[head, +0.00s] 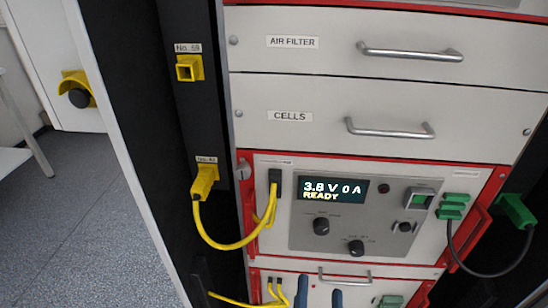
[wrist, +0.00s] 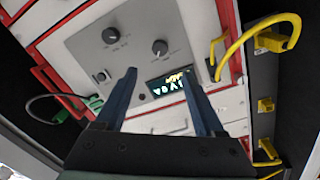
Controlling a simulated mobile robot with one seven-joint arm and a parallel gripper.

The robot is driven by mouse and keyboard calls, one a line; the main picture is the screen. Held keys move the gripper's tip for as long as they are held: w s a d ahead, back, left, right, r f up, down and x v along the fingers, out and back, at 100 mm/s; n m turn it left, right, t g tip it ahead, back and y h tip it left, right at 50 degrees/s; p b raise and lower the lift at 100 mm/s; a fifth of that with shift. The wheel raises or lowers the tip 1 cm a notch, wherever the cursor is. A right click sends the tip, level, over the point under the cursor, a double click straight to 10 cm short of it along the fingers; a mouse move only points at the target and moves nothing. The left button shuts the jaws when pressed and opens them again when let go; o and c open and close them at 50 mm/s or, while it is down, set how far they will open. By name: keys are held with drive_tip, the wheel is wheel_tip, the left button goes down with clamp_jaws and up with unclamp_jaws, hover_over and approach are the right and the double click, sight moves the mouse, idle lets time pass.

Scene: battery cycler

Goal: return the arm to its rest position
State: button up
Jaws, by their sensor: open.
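My gripper (head: 319,293) shows only as two blue fingertips at the bottom edge of the head view, in front of the lower part of the rack. In the wrist view my gripper (wrist: 157,72) has its two blue fingers spread apart with nothing between them. The cycler panel (head: 300,230) is behind it, with a lit display (head: 333,190) reading 3.8 V 0 A READY. In the wrist view, turned over, the display (wrist: 168,85) shows between the fingers. The rest of my arm is out of the head view.
A yellow cable (head: 226,246) loops from the left post to the panel. A green-ended dark cable (head: 485,273) hangs at the right. The AIR FILTER drawer (head: 330,58) and CELLS drawer (head: 300,140) are shut, with protruding handles. Open floor (head: 80,230) lies left of the rack.

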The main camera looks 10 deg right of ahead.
drive_tip(key=w+a+r+n+t+y, duration=0.1)
drive_tip(key=w+a+r+n+t, duration=0.15)
drive_tip(key=r, duration=0.55)
drive_tip(key=w+a+r+n+t, duration=0.1)
drive_tip(key=w+r, duration=0.2)
drive_tip(key=r, duration=0.5)
drive_tip(key=w+a+r+n+t+y, duration=0.1)
drive_tip(key=w+r+t, duration=0.1)
drive_tip(key=r, duration=0.6)
drive_tip(key=s+a+r+n+t+y, duration=0.2)
drive_tip(key=s+a+r+n+t, duration=0.15)
drive_tip(key=r, duration=0.85)
drive_tip(key=s+a+r+n+t+y, duration=0.15)
drive_tip(key=s+a+r, duration=0.25)
drive_tip(key=r, duration=0.8)
wheel_tip(320, 180, up, 17)
drive_tip(key=p, duration=1.7)
drive_tip(key=shift+f, duration=0.2)
